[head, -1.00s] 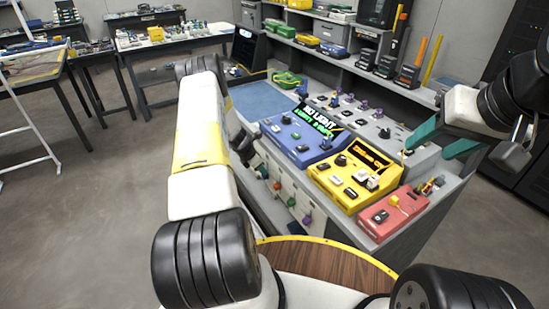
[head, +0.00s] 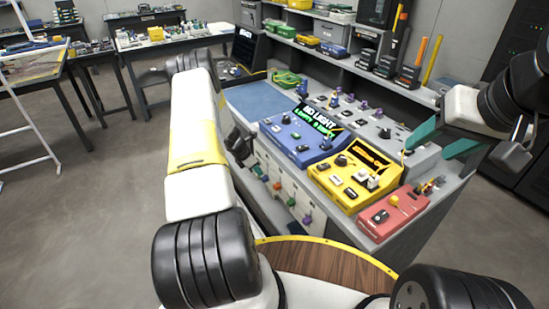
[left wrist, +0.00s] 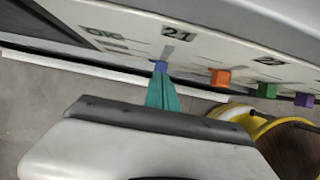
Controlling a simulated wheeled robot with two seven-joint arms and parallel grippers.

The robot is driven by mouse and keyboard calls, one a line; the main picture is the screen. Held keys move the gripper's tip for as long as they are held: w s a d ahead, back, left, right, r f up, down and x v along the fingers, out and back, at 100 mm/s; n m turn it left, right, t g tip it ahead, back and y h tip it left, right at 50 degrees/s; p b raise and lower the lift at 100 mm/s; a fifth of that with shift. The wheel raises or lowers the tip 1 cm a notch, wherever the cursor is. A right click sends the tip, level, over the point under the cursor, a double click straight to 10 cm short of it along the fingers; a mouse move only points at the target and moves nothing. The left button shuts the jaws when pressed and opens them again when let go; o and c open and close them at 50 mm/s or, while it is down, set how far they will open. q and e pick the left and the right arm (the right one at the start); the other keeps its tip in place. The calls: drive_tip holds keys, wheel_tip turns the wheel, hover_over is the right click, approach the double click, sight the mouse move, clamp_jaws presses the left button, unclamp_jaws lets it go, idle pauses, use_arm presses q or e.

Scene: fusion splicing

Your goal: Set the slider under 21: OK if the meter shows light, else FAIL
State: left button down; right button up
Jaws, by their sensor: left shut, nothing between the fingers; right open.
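The grey-white front panel (left wrist: 130,45) bears a label "21" (left wrist: 178,33), with an "OK" marking (left wrist: 103,33) to its left. A blue slider knob (left wrist: 160,67) sits below the 21. My left gripper (left wrist: 162,88) is shut, its teal fingertips at the blue knob, touching or nearly so. The blue meter (head: 300,142) has a lit screen (head: 316,120) reading "NO LIGHT", with smaller green text below. My right gripper (head: 444,141) is open and empty above the bench's right side.
Orange (left wrist: 220,77), green (left wrist: 267,90) and purple (left wrist: 303,99) knobs sit further right along the panel. A yellow device (head: 352,178) and a red box (head: 392,215) stand beside the meter. A blue mat (head: 258,100) lies on the bench, bare.

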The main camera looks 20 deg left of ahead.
use_arm(q)
drive_tip(key=shift+s+a, duration=1.65)
drive_tip(key=shift+s, duration=0.2)
drive_tip(key=s+d+r+m, duration=0.2)
drive_tip(key=d+r+m, duration=0.25)
drive_tip(key=r, duration=0.75)
drive_tip(key=s+d+r+m, duration=0.1)
drive_tip(key=d+r+m, duration=0.35)
drive_tip(key=r, duration=0.65)
drive_tip(key=s+d+r+m, duration=0.2)
drive_tip(key=d+r+m, duration=0.25)
drive_tip(key=r, duration=0.75)
drive_tip(key=s+d+r+m+t, duration=0.1)
drive_tip(key=s+d+r+m, duration=0.5)
drive_tip(key=s+r, duration=0.45)
drive_tip(key=s+d+r+m+t+y, duration=0.1)
drive_tip(key=s+r+m, duration=0.1)
drive_tip(key=s+m, duration=0.6)
drive_tip(key=s, duration=0.7)
drive_tip(key=shift+s+r+m, duration=0.15)
drive_tip(key=shift+r+m, duration=0.05)
drive_tip(key=shift+m, duration=0.15)
